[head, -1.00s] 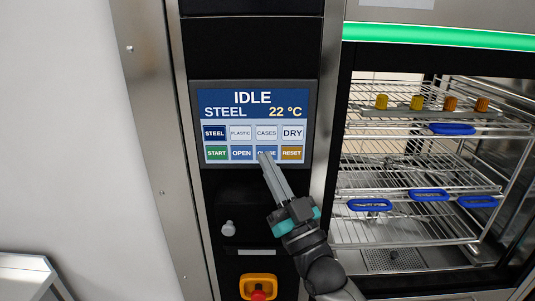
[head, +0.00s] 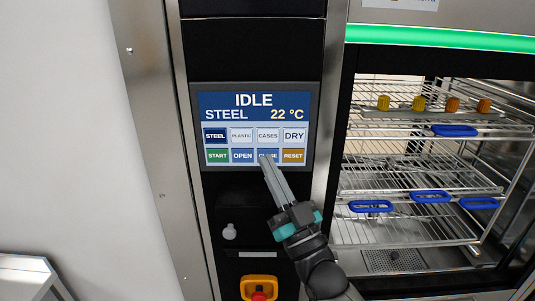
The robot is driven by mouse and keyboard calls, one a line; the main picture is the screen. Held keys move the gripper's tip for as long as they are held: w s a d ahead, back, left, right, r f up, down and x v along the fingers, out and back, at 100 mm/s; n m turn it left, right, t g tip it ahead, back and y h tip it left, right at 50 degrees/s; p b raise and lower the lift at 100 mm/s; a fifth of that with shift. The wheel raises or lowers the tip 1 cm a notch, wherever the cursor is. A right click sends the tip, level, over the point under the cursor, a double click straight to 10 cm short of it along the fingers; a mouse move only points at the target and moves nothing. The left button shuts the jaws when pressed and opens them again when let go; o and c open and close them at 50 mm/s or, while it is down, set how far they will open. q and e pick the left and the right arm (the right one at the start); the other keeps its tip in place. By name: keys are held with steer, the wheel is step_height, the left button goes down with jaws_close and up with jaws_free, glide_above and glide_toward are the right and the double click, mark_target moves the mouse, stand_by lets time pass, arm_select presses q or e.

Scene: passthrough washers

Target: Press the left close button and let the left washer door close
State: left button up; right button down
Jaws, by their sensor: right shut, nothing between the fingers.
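The control panel (head: 254,104) reads IDLE, STEEL, 22 °C. Its blue close button (head: 267,154) is in the lower row, between the open button (head: 242,156) and the orange reset button (head: 293,156). My right gripper (head: 267,162) is shut and empty. Its tips overlap the lower part of the close button; I cannot tell whether they touch it. The washer chamber (head: 400,236) right of the panel stands open, with wire racks inside. The door itself cannot be made out. My left gripper is not in view.
The racks carry yellow and orange knobs (head: 383,103) and blue handles (head: 371,206). A red emergency stop (head: 258,296) on a yellow housing sits below the panel. A grey knob (head: 229,231) is left of my arm. A green light strip (head: 440,38) runs above the chamber.

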steer(key=shift+s+d+r, duration=0.1)
steer(key=shift+r, duration=0.1)
steer(key=shift+s+p, duration=0.3)
steer(key=shift+p, duration=0.1)
steer(key=s+p, duration=0.2)
steer(key=s, duration=0.2)
steer(key=shift+s+f, duration=0.1)
steer(key=shift+f, duration=0.1)
steer(key=shift+f, duration=0.1)
